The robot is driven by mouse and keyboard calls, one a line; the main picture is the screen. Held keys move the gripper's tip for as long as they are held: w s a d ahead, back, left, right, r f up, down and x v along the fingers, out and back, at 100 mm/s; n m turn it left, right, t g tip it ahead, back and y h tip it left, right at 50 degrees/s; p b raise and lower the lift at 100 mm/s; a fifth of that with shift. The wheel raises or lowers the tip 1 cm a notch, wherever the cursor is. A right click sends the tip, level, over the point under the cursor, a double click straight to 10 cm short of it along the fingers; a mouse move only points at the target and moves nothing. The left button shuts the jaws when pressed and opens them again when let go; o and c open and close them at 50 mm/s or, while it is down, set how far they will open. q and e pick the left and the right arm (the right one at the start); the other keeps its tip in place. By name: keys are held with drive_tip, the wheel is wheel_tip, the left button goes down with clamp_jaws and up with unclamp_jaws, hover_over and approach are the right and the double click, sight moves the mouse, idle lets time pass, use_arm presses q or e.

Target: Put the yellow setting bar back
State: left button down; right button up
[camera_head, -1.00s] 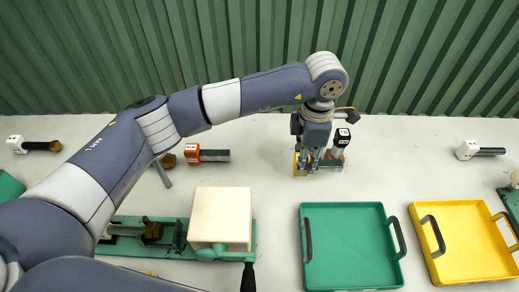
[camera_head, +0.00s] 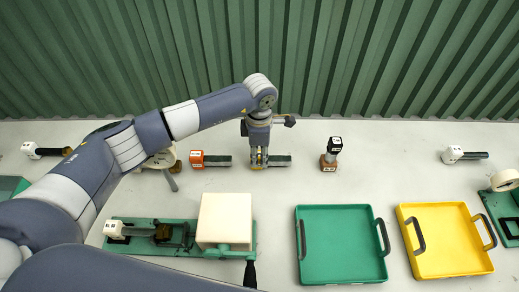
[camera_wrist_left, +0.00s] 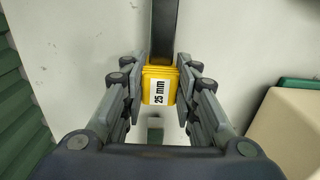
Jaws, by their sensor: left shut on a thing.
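The yellow setting bar has a yellow block (camera_wrist_left: 160,86) marked "25 mm" and a dark bar. The dark bar (camera_wrist_left: 164,30) runs up the left wrist view and points right in the head view (camera_head: 280,160). My left gripper (camera_head: 259,162) is shut on the yellow block, with a finger on each side in the left wrist view (camera_wrist_left: 160,90). The bar lies level at or just above the table; I cannot tell whether it touches. My right gripper is not in view.
An orange setting bar (camera_head: 197,159) lies close on the left. A black-topped brown piece (camera_head: 330,153) stands on the right. White-ended bars (camera_head: 453,155) (camera_head: 30,149) lie farther out. A green tray (camera_head: 340,245), yellow tray (camera_head: 445,240) and green fixture (camera_head: 165,232) with cream block (camera_head: 225,218) are in front.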

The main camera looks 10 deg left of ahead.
use_arm(q)
drive_tip(key=c, duration=1.2)
unclamp_jaws()
drive_tip(key=shift+c, duration=0.2)
drive_tip(key=shift+r, duration=0.15)
wheel_tip(320, 180, up, 12)
drive_tip(key=b, duration=0.4)
drive_tip(key=shift+b, duration=0.4)
